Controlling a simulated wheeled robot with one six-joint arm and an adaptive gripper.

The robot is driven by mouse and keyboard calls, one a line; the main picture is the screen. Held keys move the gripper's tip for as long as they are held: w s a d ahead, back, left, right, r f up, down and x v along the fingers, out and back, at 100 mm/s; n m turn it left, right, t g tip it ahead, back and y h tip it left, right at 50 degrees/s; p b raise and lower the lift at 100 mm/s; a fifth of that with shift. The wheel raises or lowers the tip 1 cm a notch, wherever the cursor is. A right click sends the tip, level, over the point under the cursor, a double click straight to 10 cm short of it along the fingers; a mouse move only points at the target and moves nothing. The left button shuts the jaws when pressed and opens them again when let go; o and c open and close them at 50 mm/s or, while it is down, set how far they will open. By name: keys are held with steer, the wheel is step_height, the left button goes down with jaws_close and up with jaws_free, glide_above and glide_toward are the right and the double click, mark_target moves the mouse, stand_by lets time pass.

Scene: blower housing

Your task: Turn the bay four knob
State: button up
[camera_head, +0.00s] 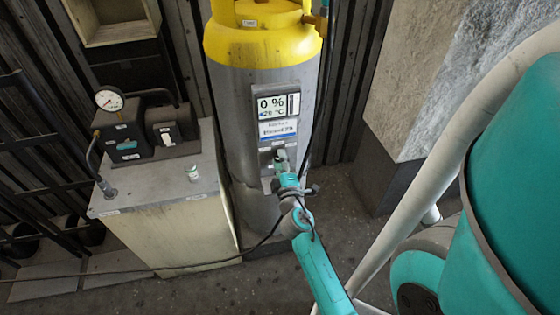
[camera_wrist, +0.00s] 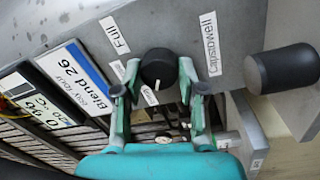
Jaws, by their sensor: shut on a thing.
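A round black knob (camera_wrist: 158,68) sits on a grey panel in the wrist view, with small white labels around it, one reading "Full". My gripper (camera_wrist: 158,78) has one finger on each side of the knob and is shut on it. In the head view my gripper (camera_head: 283,166) is at the lower front of a grey cylinder (camera_head: 228,100) with a yellow top, just below its display. The knob is mostly hidden there. I cannot read a bay number on the panel.
A display (camera_head: 278,106) reading "0 %" is above my gripper. A grey-topped cabinet (camera_head: 150,197) at left carries a gauge (camera_head: 110,99), dark boxes and a small white container (camera_head: 192,173). A dark cable hangs near my arm. A dark rounded part (camera_wrist: 282,68) is at right in the wrist view.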

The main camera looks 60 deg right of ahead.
steer(key=o, duration=1.1)
steer(key=shift+o, duration=0.2)
steer(key=shift+a, duration=0.1)
steer(key=v, duration=1.2)
